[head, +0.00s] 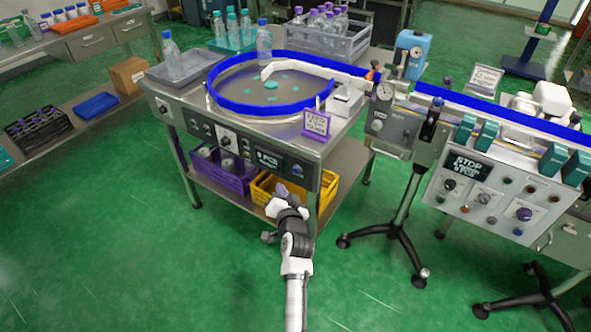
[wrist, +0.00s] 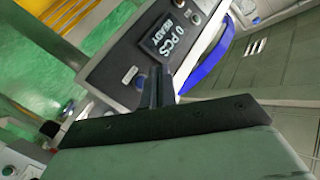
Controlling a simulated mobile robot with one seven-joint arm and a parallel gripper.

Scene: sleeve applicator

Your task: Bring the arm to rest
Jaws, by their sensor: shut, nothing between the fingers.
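My arm (head: 296,245) reaches up from the bottom of the head view. My gripper (head: 283,190) is in front of the turntable machine's front panel, below its small display (head: 269,162) and before the yellow crate on the lower shelf. In the wrist view the fingers (wrist: 157,88) are together with nothing between them. The display (wrist: 169,36) beyond them reads "0 PCS READY". From these views I cannot tell how far the fingertips are from the panel.
The turntable (head: 250,90) has a blue rim and several teal pieces. Purple (head: 225,170) and yellow (head: 268,188) crates sit beneath. A control box (head: 490,195) and tripod stand (head: 405,235) are at right. Shelving (head: 50,125) is at left. Green floor (head: 120,265) is clear at lower left.

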